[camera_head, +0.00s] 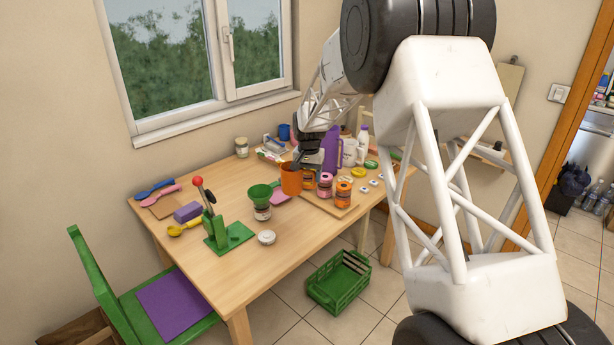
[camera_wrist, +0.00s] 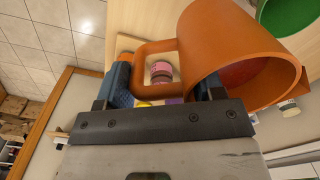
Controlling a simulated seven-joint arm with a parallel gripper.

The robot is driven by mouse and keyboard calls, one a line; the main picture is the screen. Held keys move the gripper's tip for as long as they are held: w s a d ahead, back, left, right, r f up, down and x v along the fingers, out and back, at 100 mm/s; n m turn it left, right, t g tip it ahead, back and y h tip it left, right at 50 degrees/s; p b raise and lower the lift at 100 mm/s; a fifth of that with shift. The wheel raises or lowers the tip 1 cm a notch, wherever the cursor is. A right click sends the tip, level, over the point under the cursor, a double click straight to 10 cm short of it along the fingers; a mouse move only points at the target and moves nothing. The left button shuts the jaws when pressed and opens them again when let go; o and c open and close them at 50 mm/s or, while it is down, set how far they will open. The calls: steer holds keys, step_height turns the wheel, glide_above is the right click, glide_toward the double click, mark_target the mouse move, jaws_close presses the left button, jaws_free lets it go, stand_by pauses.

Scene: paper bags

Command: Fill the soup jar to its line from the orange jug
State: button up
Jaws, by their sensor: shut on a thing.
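The orange jug (camera_head: 291,179) is held above the table, left of the row of small jars. My gripper (camera_head: 302,164) is shut on its handle; in the wrist view my gripper (camera_wrist: 163,85) has its fingers around the handle of the jug (camera_wrist: 230,35). A darker red area shows inside the jug; I cannot tell its level. A glass jar (camera_head: 262,213) with a pale label, seemingly the soup jar, stands on the table with a green funnel (camera_head: 260,194) in its mouth. The funnel (camera_wrist: 290,14) is beside the jug in the wrist view. The jar's fill line is not readable.
A green press (camera_head: 220,225) stands left of the jar, and a white lid (camera_head: 266,237) lies in front. Several small jars (camera_head: 343,192) stand on a board to the right. A purple jug (camera_head: 331,150) and white bottle (camera_head: 362,140) stand behind.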

mark_target(302, 170)
steer(key=shift+r, duration=0.1)
steer(key=shift+w+a+r+g+h, duration=0.15)
steer(key=shift+a+r+h, duration=0.45)
steer(key=shift+h, duration=0.15)
steer(key=shift+w+a+r+g+h, duration=0.15)
steer(key=shift+a+r+h, duration=0.3)
steer(key=shift+r+h, duration=0.25)
steer(key=shift+w+a+f+g+h, duration=0.15)
steer(key=shift+a+f+g+h, duration=0.1)
steer(key=shift+a+h, duration=0.35)
steer(key=shift+w+a+f+g+h, duration=0.1)
steer(key=shift+a+f+g+h, duration=0.1)
steer(key=shift+a+h, duration=0.3)
steer(key=shift+w+a+h, duration=0.1)
steer(key=shift+a+h, duration=0.3)
steer(key=shift+h, duration=0.35)
steer(key=shift+d+r, duration=0.1)
steer(key=shift+d, duration=0.05)
steer(key=shift+w+a+h, duration=0.1)
steer(key=shift+a+h, duration=0.2)
steer(key=shift+a, duration=0.15)
steer(key=shift+w+a+r+g+h, duration=0.2)
steer(key=shift+a+g+h, duration=0.25)
steer(key=shift+h, duration=0.45)
steer(key=shift+w+a+r+g+h, duration=0.1)
steer(key=shift+a+r+g+h, duration=0.1)
steer(key=shift+a+h, duration=0.55)
stand_by(1.0)
steer(key=shift+d, duration=0.2)
stand_by(0.5)
